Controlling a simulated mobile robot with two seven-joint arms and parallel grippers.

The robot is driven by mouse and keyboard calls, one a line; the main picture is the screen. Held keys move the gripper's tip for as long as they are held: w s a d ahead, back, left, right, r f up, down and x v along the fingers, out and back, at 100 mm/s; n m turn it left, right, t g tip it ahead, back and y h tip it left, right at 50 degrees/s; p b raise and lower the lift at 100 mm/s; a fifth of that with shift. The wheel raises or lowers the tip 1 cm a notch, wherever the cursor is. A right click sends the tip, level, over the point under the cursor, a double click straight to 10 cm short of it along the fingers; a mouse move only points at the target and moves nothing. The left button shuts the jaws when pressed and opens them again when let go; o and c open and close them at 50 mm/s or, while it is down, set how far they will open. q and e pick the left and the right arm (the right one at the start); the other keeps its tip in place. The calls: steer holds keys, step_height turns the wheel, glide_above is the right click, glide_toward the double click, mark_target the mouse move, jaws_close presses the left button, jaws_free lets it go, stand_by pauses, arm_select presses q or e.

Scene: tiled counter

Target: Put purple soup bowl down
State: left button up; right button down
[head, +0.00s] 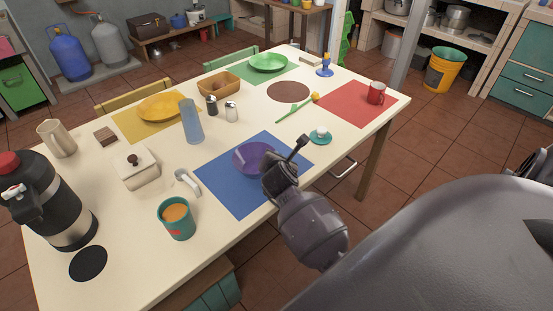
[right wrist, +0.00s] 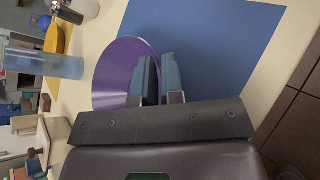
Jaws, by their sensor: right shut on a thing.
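The purple soup bowl (head: 248,155) is over the far middle part of the blue placemat (head: 232,199). My right gripper (head: 280,168) is at the bowl's near right side, shut on its rim. In the right wrist view, the bowl (right wrist: 118,66) shows between and beside the two fingers (right wrist: 157,78), with the blue placemat (right wrist: 225,45) beyond. The gripper hides part of the bowl. I cannot tell whether the bowl's base touches the placemat. My left gripper is not in view.
A teal cup (head: 177,221), a white handled item (head: 187,182) and a blue glass (head: 191,121) stand left of the blue placemat. A small teal saucer (head: 320,137) with a white item is to its right. A red mug (head: 376,93) is on the red placemat (head: 350,108).

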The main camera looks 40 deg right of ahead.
steer(key=c, duration=1.2)
jaws_free()
steer(key=s+a+r+n+t+p, duration=0.1)
steer(key=s+a+r+n+t, duration=0.35)
steer(key=n, duration=0.55)
steer(key=s+a+r+n+t+p, duration=0.1)
steer(key=s+a+r+n+t, duration=0.15)
steer(key=s+r+n, duration=0.45)
steer(key=s+a+f+n+g+y, duration=0.1)
steer(key=s+f+n, duration=0.4)
steer(key=n, duration=0.6)
steer(key=s+a+f+n+g+y, duration=0.1)
steer(key=s+f+n+g+y, duration=0.2)
steer(key=n, duration=0.8)
steer(key=s+a+f+n+g+y, duration=0.2)
steer(key=s+f+n, duration=0.4)
steer(key=f+n, duration=0.4)
steer(key=shift+s+f+n+y, duration=0.4)
steer(key=shift+n+y, duration=0.2)
steer(key=shift+n, duration=0.1)
